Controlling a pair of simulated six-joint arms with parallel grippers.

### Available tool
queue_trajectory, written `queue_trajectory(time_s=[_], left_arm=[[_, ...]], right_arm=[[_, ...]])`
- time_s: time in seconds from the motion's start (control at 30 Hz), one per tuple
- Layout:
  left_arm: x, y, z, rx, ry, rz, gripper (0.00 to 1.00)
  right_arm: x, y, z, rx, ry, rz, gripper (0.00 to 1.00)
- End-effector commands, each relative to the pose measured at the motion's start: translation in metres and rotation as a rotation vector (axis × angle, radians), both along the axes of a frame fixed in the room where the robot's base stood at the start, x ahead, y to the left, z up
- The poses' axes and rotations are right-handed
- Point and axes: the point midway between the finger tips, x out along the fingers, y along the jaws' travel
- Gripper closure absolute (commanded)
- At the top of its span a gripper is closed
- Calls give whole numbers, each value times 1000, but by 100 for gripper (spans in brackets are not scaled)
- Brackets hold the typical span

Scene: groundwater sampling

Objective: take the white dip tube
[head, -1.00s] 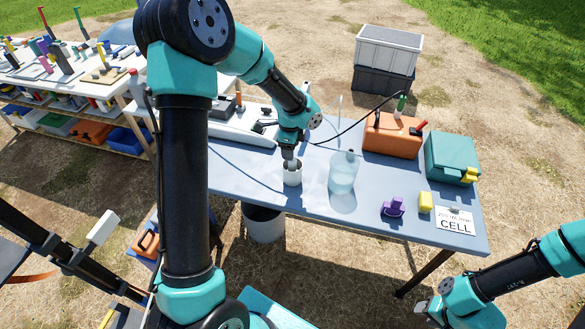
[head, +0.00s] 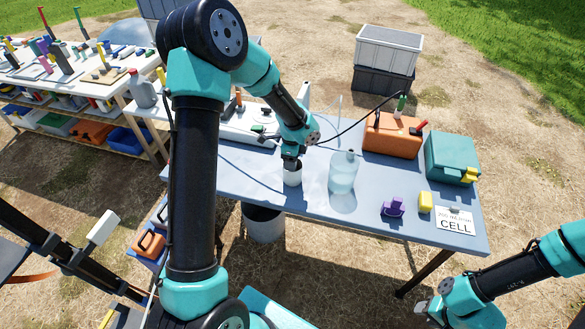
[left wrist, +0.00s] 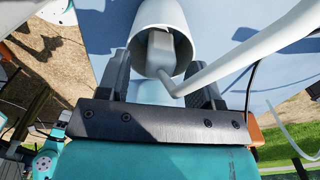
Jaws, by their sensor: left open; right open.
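A white cup (head: 292,178) stands near the front edge of the blue table. My left gripper (head: 291,164) is directly above it, pointing down. In the left wrist view the gripper (left wrist: 165,92) is open, and the cup's mouth (left wrist: 143,35) lies just beyond the fingers. A pale bent tube (left wrist: 250,52) runs from between the fingers to the upper right; whether the fingers touch it cannot be told. A thin white upright tube (head: 339,108) shows behind the clear jug; which is the dip tube is unclear. My right gripper (head: 428,308) is open and empty, off the table's front.
A clear jug (head: 342,173) stands close right of the cup. An orange case (head: 391,136), a teal box (head: 452,158), a purple piece (head: 393,207), a yellow block (head: 425,202) and a sign (head: 455,221) sit to the right. A dark cable arches behind the jug.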

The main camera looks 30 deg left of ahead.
Motion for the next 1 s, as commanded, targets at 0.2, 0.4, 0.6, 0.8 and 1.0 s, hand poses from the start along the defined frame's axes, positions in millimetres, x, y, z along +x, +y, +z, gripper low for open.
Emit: queue_trajectory(time_s=[0.2, 0.4, 0.6, 0.8, 1.0], left_arm=[[0, 0, 0, 0, 0, 0, 40], [0, 0, 0, 0, 0, 0, 57], [0, 0, 0, 0, 0, 0, 76], [0, 0, 0, 0, 0, 0, 94], [0, 0, 1, 0, 0, 0, 94]], right_arm=[[0, 0, 0, 0, 0, 0, 57], [0, 0, 0, 0, 0, 0, 57], [0, 0, 0, 0, 0, 0, 57], [0, 0, 0, 0, 0, 0, 57], [0, 0, 0, 0, 0, 0, 57]])
